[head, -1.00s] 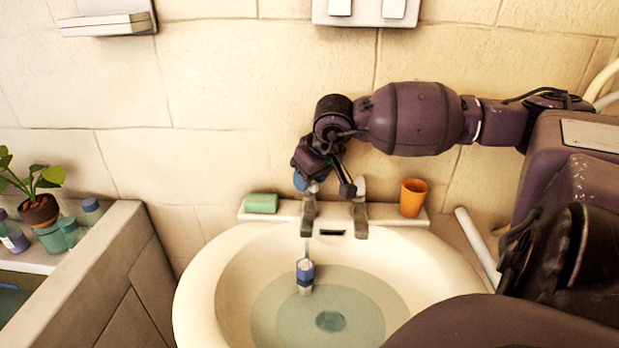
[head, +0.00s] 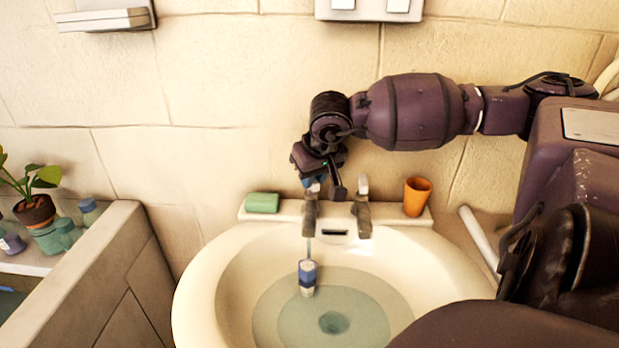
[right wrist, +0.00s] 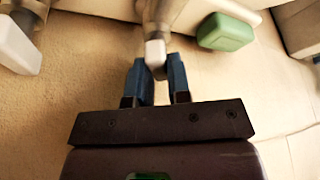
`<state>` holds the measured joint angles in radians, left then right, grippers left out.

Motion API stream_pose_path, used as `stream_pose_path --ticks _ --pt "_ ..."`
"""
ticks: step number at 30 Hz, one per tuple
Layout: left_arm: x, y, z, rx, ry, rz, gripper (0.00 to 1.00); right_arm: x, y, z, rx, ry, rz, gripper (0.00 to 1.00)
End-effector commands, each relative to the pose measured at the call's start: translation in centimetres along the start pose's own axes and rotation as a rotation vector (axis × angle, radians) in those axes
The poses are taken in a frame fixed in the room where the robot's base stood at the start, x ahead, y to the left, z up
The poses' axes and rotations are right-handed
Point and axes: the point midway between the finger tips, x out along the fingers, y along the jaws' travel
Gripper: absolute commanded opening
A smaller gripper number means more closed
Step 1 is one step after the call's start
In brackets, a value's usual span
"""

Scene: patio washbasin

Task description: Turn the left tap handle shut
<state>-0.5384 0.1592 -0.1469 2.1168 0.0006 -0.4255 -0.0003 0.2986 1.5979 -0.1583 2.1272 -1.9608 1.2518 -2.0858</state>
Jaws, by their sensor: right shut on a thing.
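The left tap (head: 311,218) stands at the back of the basin, with a thin stream of water running from its spout. Its white handle (right wrist: 155,54) shows between the blue fingertips of my right gripper (right wrist: 158,68) in the right wrist view. In the head view my right gripper (head: 313,184) is over the left tap, shut on the handle and partly hiding it. The right tap (head: 362,212) stands beside it, and its pale handle also shows in the right wrist view (right wrist: 14,45). My left gripper is not in view.
A green soap bar (head: 262,202) and an orange cup (head: 416,197) sit on the ledge to either side of the taps. A blue and white object (head: 307,278) is in the water in the basin (head: 203,300). A potted plant (head: 36,211) and bottles stand at left.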

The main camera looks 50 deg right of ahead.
Motion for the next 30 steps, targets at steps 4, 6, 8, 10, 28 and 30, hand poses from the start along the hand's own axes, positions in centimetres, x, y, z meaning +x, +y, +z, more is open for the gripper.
stream_pose_path --ticks 4,6,8,10,28,30 --pt "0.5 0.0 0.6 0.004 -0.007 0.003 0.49 0.5 -0.1 0.1 0.114 -0.005 0.054 0.00" --pt "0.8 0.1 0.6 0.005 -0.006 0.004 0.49 0.5 -0.1 0.1 0.169 -0.006 0.077 0.00" --pt "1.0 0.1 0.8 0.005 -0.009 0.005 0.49 0.5 -0.1 0.1 0.216 -0.005 0.096 0.00" --pt "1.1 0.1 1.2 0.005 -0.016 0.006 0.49 0.5 -0.1 0.1 0.268 -0.005 0.118 0.00" --pt "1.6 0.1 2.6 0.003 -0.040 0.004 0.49 0.2 -0.2 0.0 0.521 -0.003 0.218 0.00" --pt "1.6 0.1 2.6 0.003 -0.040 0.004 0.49 0.2 -0.2 0.0 0.528 -0.003 0.220 0.00"
